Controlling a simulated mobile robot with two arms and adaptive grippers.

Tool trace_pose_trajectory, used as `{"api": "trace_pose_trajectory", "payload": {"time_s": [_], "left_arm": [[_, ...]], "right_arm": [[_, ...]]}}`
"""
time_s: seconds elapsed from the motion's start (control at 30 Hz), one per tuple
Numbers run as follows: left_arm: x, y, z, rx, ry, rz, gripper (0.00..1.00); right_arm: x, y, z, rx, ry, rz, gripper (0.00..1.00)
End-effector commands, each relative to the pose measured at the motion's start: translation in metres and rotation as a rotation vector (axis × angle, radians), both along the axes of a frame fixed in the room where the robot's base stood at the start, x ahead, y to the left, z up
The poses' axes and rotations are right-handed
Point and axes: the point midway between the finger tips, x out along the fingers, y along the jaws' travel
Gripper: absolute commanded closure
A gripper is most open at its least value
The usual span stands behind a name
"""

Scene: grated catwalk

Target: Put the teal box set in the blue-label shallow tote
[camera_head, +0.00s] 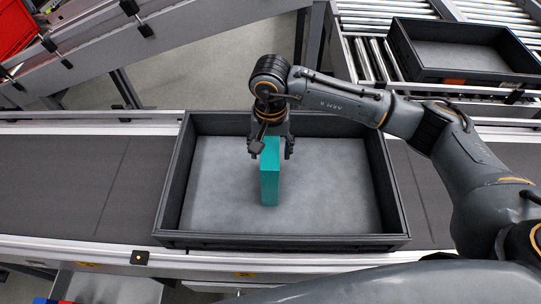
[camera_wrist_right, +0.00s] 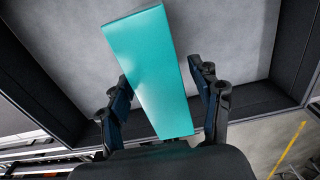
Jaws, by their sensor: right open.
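The teal box (camera_head: 270,186) stands in the dark shallow tote (camera_head: 172,190) on the conveyor, near the middle of its grey floor. It also shows in the right wrist view (camera_wrist_right: 145,55), running between the fingers. My right gripper (camera_head: 269,152) is at the box's far end, its fingers open on either side of it. In the right wrist view a gap shows beside the right finger; contact at the left finger is unclear. No label shows on this tote. A second dark shallow tote (camera_head: 460,55) at the upper right has an orange label. My left gripper is not in view.
The belt (camera_head: 60,180) is clear left of the near tote. The second tote is empty and rests on a roller conveyor (camera_head: 375,60). A sloping conveyor (camera_head: 150,50) and a red bin (camera_head: 14,28) are at the upper left. The near tote's raised walls surround the box.

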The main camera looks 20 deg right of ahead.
Motion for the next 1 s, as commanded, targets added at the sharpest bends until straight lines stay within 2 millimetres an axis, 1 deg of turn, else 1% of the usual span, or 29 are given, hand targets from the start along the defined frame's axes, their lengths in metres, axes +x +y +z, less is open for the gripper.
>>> {"api": "trace_pose_trajectory", "payload": {"time_s": [0.03, 0.2, 0.3, 0.43, 0.6, 1.0], "left_arm": [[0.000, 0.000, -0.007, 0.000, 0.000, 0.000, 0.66], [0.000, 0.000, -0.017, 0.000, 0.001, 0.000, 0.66], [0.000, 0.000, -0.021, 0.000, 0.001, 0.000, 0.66], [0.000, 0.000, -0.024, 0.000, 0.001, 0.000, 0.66], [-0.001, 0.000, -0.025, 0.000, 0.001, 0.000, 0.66], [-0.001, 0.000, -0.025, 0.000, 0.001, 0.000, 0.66]], "right_arm": [[0.002, 0.000, 0.009, 0.002, -0.008, 0.002, 0.35], [0.001, 0.000, 0.047, 0.001, -0.008, 0.001, 0.35], [0.001, 0.000, 0.066, 0.001, -0.005, 0.000, 0.35], [0.001, 0.000, 0.083, 0.001, -0.003, 0.000, 0.35], [0.000, 0.000, 0.092, 0.000, -0.001, -0.001, 0.35], [0.000, 0.000, 0.092, 0.000, 0.000, 0.000, 0.35]]}}
